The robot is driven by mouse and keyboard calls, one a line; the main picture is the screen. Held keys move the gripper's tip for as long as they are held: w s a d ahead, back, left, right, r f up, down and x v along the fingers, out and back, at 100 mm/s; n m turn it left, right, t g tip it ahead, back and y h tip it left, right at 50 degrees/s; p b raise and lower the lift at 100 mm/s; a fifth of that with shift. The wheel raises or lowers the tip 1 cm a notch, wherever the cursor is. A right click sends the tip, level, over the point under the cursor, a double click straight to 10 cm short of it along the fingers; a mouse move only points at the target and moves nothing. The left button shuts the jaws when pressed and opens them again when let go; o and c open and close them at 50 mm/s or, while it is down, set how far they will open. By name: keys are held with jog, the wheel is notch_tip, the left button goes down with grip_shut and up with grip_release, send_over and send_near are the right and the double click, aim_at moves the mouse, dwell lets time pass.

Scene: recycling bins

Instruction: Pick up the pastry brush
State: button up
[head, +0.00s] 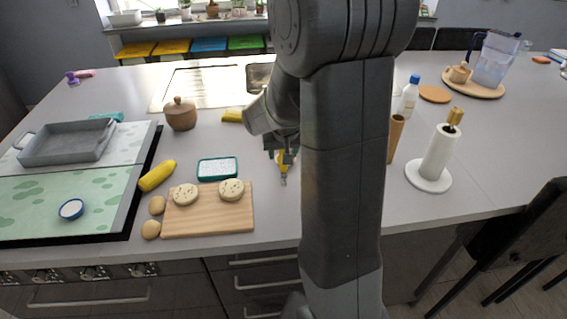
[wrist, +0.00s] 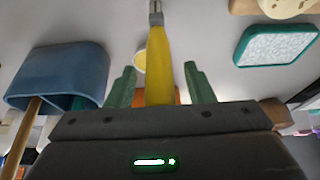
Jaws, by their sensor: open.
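A long yellow handle with a grey metal end, apparently the pastry brush (wrist: 157,62), lies on the counter; I make out no bristles. In the wrist view it runs up the middle, between the two green fingers of my gripper (wrist: 160,82). The fingers are apart, with a gap on both sides of the handle. In the head view the brush's grey end (head: 283,181) shows just in front of my gripper (head: 282,158), right of the cutting board. My arm and gripper hide the rest there.
A wooden board (head: 210,222) with two round pale pieces and a teal-rimmed dish (head: 217,169) stand to the left. A blue container (wrist: 60,75) with a wooden handle is close by in the wrist view. A paper towel holder (head: 437,160) stands right. The counter's front edge is near.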

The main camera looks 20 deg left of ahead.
grip_shut()
notch_tip(320, 180, up, 10)
jog(key=shift+r+b, duration=0.1)
jog(key=shift+b, duration=0.25)
jog(key=c, duration=0.6)
grip_release()
grip_shut()
